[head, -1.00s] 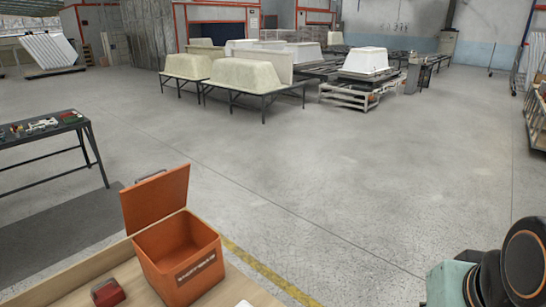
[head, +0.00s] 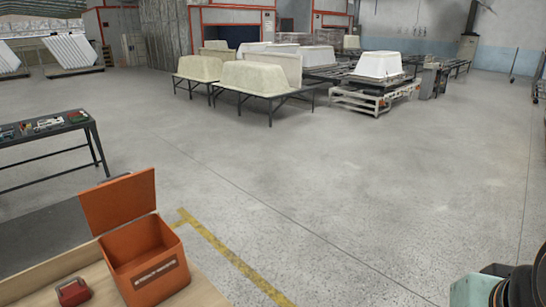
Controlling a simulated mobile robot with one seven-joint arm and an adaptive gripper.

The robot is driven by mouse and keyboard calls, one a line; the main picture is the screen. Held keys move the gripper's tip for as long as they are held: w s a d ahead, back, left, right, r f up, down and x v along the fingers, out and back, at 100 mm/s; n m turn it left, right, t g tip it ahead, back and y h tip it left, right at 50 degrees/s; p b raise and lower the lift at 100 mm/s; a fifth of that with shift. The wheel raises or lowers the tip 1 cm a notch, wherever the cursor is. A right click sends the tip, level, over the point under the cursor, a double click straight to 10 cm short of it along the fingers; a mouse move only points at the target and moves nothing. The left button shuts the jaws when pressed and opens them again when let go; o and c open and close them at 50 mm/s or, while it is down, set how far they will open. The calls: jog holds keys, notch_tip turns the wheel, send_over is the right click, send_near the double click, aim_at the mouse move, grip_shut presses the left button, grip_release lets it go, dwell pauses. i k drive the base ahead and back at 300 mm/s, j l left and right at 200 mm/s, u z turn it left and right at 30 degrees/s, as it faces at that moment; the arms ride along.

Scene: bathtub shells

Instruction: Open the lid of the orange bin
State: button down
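The orange bin (head: 158,282) stands on a light wooden table at the lower left of the head view. Its lid (head: 118,201) is raised and stands upright at the bin's back left edge, so the bin's inside shows. The part of the inside that I can see looks empty. My gripper is not in view; only part of my arm shows at the lower right corner, well apart from the bin.
A small red object (head: 73,292) lies on the wooden table (head: 38,277), left of the bin. A dark workbench (head: 50,134) with small items stands at the left. Bathtub shells (head: 262,76) rest on stands at the back. The middle floor is open.

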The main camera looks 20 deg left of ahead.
aim_at(108, 206)
jog(key=i+l+z, duration=0.15)
jog(key=i+l, duration=0.5)
jog(key=i+l+u, duration=0.2)
jog(key=i, duration=0.3)
jog(key=i+l+u, duration=0.1)
jog(key=i+u, duration=0.15)
jog(key=i, duration=0.2)
jog(key=i+u, duration=0.5)
jog(key=u, duration=0.2)
jog(key=i+u, duration=0.3)
jog(key=i+j+u, duration=0.1)
jog(key=i+u, duration=0.35)
jog(key=u, duration=0.25)
jog(key=i+u, duration=0.35)
jog(key=k+l, duration=0.05)
jog(key=k, duration=0.05)
